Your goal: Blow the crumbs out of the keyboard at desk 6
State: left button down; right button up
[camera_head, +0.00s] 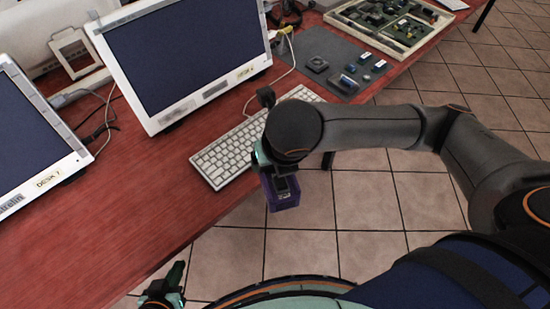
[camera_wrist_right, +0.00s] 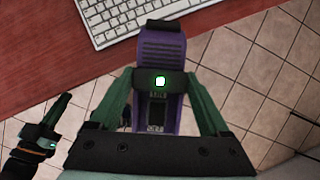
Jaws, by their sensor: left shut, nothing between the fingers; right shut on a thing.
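A white keyboard (camera_head: 222,158) lies near the front edge of the red desk, partly covered by my right arm. It also shows at the top of the wrist view (camera_wrist_right: 120,14). No crumbs can be made out on it. My right gripper (camera_wrist_right: 162,78) is shut on a purple device with a slotted top (camera_wrist_right: 160,42), probably the blower. In the head view the purple device (camera_head: 286,197) hangs beyond the desk edge, over the floor, close to the keyboard's front side. My left gripper (camera_head: 176,275) is shut and empty, low in front of the desk.
A monitor (camera_head: 185,55) stands behind the keyboard, and another (camera_head: 32,140) stands at the left. A grey mat (camera_head: 318,42) with small parts and a wooden tray (camera_head: 372,42) of components lie at the far right. Cables run behind. The front left desk is clear.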

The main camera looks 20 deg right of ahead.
dwell(0.4)
